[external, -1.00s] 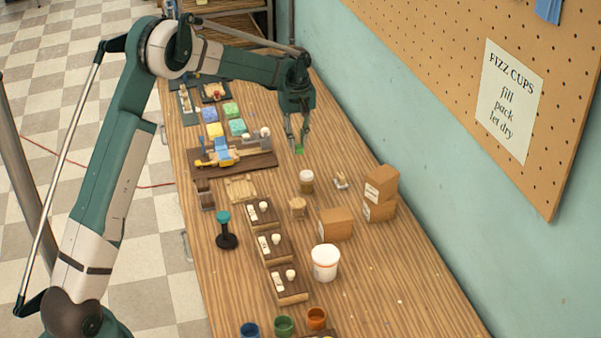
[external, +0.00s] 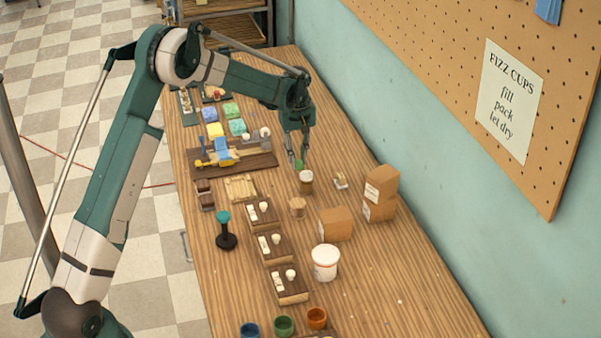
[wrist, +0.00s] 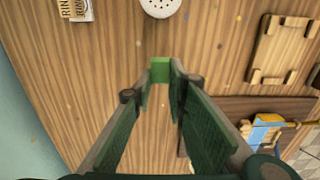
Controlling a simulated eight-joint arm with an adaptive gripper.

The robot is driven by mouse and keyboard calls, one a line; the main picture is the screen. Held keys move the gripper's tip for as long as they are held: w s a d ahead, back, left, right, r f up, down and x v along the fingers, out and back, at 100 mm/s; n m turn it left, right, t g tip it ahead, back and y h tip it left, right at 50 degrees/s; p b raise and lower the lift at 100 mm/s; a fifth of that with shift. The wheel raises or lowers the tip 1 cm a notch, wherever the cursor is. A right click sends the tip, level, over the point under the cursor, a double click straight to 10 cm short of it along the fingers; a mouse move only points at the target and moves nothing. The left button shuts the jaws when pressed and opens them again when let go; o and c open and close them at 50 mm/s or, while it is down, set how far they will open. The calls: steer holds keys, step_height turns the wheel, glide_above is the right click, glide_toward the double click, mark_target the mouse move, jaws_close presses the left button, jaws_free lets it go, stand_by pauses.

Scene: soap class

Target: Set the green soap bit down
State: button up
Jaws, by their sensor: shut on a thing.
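The green soap bit (wrist: 160,70) is a small green block between the tips of my gripper (wrist: 161,83) in the wrist view. My gripper is shut on it. In the external view my gripper (external: 299,162) hangs low over the wooden table, with the soap bit (external: 299,164) at its tips. The bit is just behind a shaker with a white lid (external: 306,176). I cannot tell whether the bit touches the table.
The shaker's white lid (wrist: 160,5) shows at the top of the wrist view. A slatted wooden rack (external: 241,188) and a dark board with a blue and yellow tool (external: 222,153) lie left of my gripper. Cardboard boxes (external: 380,190) stand right. Bare wood surrounds the fingertips.

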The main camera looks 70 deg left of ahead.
mark_target(297, 164)
steer(key=shift+f, duration=1.6)
steer(key=shift+f, duration=0.15)
steer(key=o, duration=0.7)
step_height(297, 164, up, 12)
steer(key=shift+r+p, duration=0.15)
steer(key=shift+p, duration=0.2)
